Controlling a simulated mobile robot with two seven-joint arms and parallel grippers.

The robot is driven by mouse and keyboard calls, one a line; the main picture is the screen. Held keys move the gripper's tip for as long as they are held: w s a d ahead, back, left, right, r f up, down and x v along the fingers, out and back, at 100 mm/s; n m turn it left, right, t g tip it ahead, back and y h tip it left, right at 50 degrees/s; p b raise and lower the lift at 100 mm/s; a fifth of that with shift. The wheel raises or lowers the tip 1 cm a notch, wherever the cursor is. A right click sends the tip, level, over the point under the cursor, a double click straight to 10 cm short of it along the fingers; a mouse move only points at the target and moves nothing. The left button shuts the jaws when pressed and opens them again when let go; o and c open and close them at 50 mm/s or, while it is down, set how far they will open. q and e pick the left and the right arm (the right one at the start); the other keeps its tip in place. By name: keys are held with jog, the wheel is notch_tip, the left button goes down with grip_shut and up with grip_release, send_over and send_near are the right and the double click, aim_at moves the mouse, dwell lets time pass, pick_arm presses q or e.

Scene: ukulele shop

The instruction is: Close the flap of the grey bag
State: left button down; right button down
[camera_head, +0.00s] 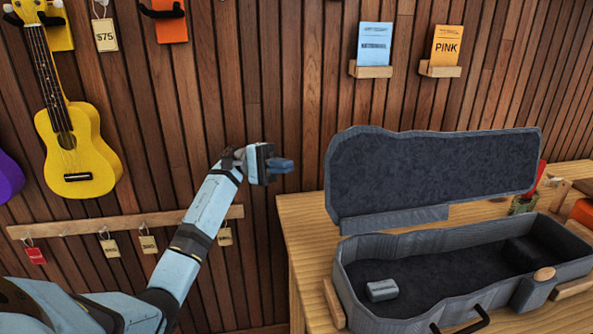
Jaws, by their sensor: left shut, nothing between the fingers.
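The grey bag (418,299) is a ukulele case lying open on the wooden counter at the right. Its flap (430,172) stands raised behind the body, with the dark lining facing me. A small grey block (382,290) lies inside the bag, at its left end. A black handle (465,324) shows at the front. My left gripper (284,165) is shut and empty, in the air left of the raised flap and apart from it. My right gripper is not in view.
The wooden counter (306,244) has a bare strip left of the bag. A yellow ukulele (80,150) hangs on the slatted wall at the left. A tag rail (110,222) runs below it. Small card holders (371,70) are above the flap.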

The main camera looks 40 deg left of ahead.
aim_at(331, 172)
pick_arm(q)
jog(key=x, duration=0.9)
